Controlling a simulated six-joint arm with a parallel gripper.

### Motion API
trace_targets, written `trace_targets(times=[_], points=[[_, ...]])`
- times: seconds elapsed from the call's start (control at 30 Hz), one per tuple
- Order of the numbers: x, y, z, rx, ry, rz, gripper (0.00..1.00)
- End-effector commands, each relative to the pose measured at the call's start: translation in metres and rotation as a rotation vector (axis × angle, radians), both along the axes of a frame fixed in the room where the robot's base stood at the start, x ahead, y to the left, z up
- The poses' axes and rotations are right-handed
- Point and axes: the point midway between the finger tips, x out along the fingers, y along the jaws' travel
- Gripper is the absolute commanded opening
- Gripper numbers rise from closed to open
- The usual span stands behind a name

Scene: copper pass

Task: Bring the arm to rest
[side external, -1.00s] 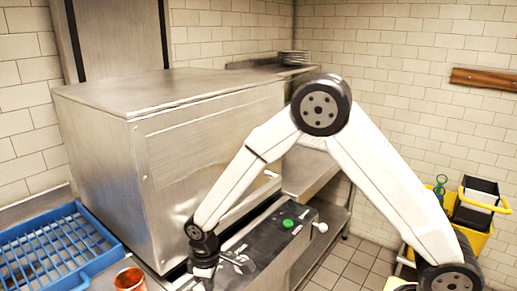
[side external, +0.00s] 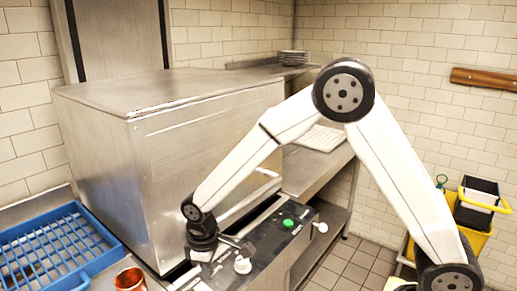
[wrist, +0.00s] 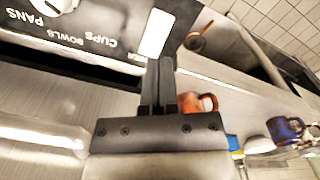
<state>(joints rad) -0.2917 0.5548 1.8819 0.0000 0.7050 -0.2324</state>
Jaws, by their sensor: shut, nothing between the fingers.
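My gripper (side external: 236,246) is at the lower middle of the side view, above the dark control panel (side external: 262,240). Its two dark fingers (wrist: 157,62) are together in the wrist view, with nothing between them. My arm is bent, with its elbow high at the right of the steel machine. The panel carries a white knob (side external: 243,265) close to the gripper and a green button (side external: 288,223). In the wrist view the panel (wrist: 100,35) shows the labels PANS, BOWLS and CUPS.
A steel box-shaped machine (side external: 190,150) stands behind my forearm. A blue rack (side external: 90,262) and a copper mug (side external: 130,279) are at the lower left. A blue mug (wrist: 285,130) shows in the wrist view. A yellow cart (side external: 470,235) stands at the right.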

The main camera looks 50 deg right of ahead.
Motion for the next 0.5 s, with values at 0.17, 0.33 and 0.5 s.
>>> trace_targets(times=[0.17,0.33,0.5], points=[[0.0,0.0,0.0,0.0,0.0,0.0,0.0],[-0.001,-0.003,0.002,0.002,-0.005,-0.01,0.0],[-0.011,-0.018,0.009,0.007,-0.024,-0.059,0.0]])
